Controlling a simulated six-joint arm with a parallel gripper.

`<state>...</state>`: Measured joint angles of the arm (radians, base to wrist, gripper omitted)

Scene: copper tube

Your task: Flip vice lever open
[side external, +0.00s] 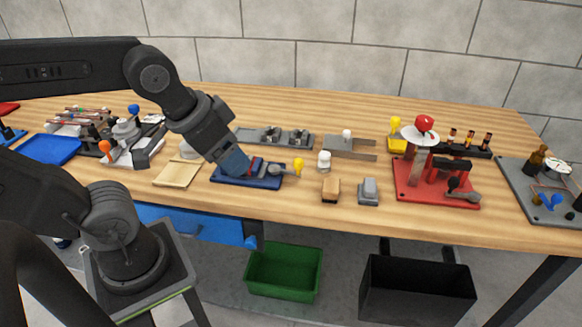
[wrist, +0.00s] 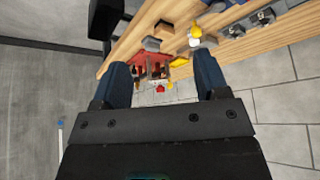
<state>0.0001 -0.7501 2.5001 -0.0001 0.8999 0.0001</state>
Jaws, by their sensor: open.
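The vice appears to be the dark blue base (side external: 262,182) with red and grey parts on top, near the bench's front edge. Its grey lever ends in a yellow knob (side external: 299,164) on the right side. In the wrist view a yellow knob (wrist: 196,31) shows between and beyond the fingers, probably the same one. My gripper (side external: 236,162) is low over the left part of the vice, left of the lever, and hides part of it. I cannot tell whether it touches the vice. In the wrist view my gripper (wrist: 162,72) has its fingers wide apart with nothing between them.
A tan block (side external: 331,190) and a grey block (side external: 368,191) stand right of the vice. A red fixture plate (side external: 415,190) is farther right. A wooden pad (side external: 178,173) lies left. Grey fixtures (side external: 272,136) stand behind. Green (side external: 284,272) and black bins (side external: 415,295) sit below.

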